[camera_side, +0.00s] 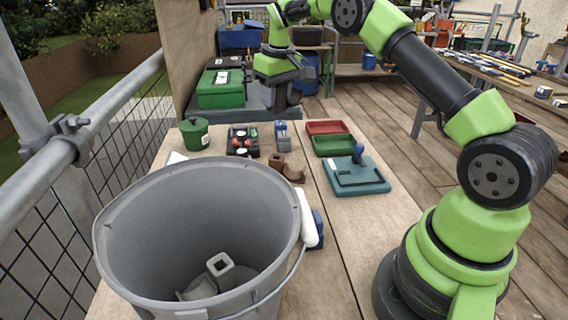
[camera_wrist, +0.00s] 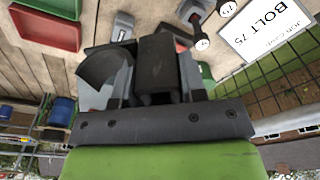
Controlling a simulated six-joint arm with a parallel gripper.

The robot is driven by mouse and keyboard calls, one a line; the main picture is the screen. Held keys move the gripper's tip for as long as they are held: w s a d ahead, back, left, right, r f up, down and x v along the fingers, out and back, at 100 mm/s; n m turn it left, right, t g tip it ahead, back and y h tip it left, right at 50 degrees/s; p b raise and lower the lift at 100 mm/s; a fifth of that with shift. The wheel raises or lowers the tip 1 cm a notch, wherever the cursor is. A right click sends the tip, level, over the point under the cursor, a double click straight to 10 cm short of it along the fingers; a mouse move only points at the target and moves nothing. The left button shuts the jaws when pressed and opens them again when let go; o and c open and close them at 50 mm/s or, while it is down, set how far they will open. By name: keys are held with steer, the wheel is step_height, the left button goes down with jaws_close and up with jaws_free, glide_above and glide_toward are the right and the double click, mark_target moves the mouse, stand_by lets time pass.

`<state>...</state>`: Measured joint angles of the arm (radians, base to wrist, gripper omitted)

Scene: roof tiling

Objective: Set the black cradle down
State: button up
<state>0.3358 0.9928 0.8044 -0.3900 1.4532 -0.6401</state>
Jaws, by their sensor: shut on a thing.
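My gripper (camera_side: 284,82) is at the top middle of the side view, beyond the far end of the bench, pointing down. In the wrist view my gripper is shut on the black cradle (camera_wrist: 156,66), which has a square block and a curved, saddle-like part to its left. The cradle hides much of the jaws there. In the side view the cradle is small and dark against the gripper, so its contact with anything below cannot be told. A brown cradle (camera_side: 288,169) lies on the bench, and a grey cradle (camera_side: 219,271) is in the bucket.
The large grey bucket (camera_side: 120,235) fills the near bench. A job card (camera_wrist: 268,30) reads BOLT 75.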

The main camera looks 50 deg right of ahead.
steer(key=shift+w+d+r+n, duration=0.3)
steer(key=shift+r+n, duration=0.25)
steer(key=shift+n, duration=0.15)
step_height(320, 180, down, 10)
steer(key=shift+r, duration=0.15)
steer(key=shift+f, duration=0.25)
steer(key=shift+f, duration=0.35)
steer(key=o, duration=1)
steer(key=shift+c, duration=0.2)
steer(key=shift+r, duration=0.1)
